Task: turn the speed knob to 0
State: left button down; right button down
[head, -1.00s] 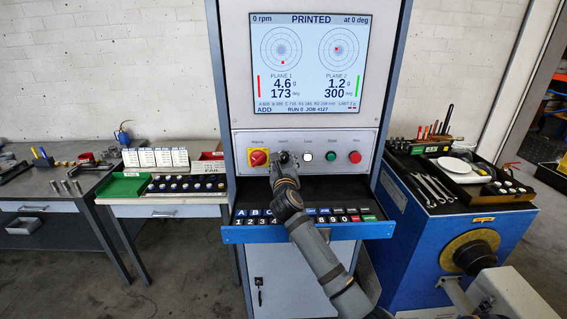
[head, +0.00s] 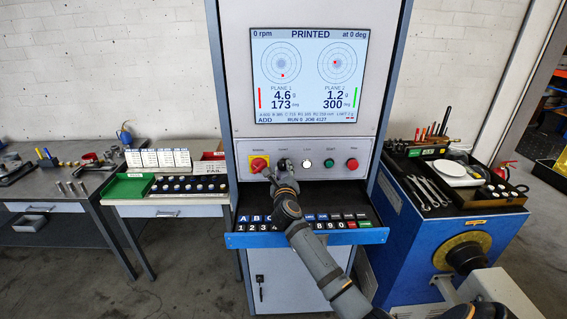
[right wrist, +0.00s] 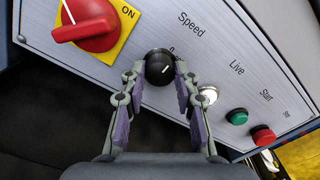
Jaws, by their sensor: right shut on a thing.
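The speed knob (right wrist: 159,68) is round and black with a short white mark, below the printed word Speed on the control panel (right wrist: 215,60). In the right wrist view its mark slants up and to the right; a small printed 0 shows just above the knob. My right gripper (right wrist: 162,82) has one finger on each side of the knob and is shut on it. The screen (head: 308,77) reads 0 rpm. My left gripper is not in view.
Left of the knob is a red rotary switch (head: 259,164) on a yellow plate. To its right are white (head: 306,163), green (head: 329,163) and red (head: 352,164) buttons. A key drawer (head: 305,236) sticks out below the panel, under my right arm.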

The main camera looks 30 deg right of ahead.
jog(key=c, duration=1)
grip_release()
jog(key=v, duration=1.2)
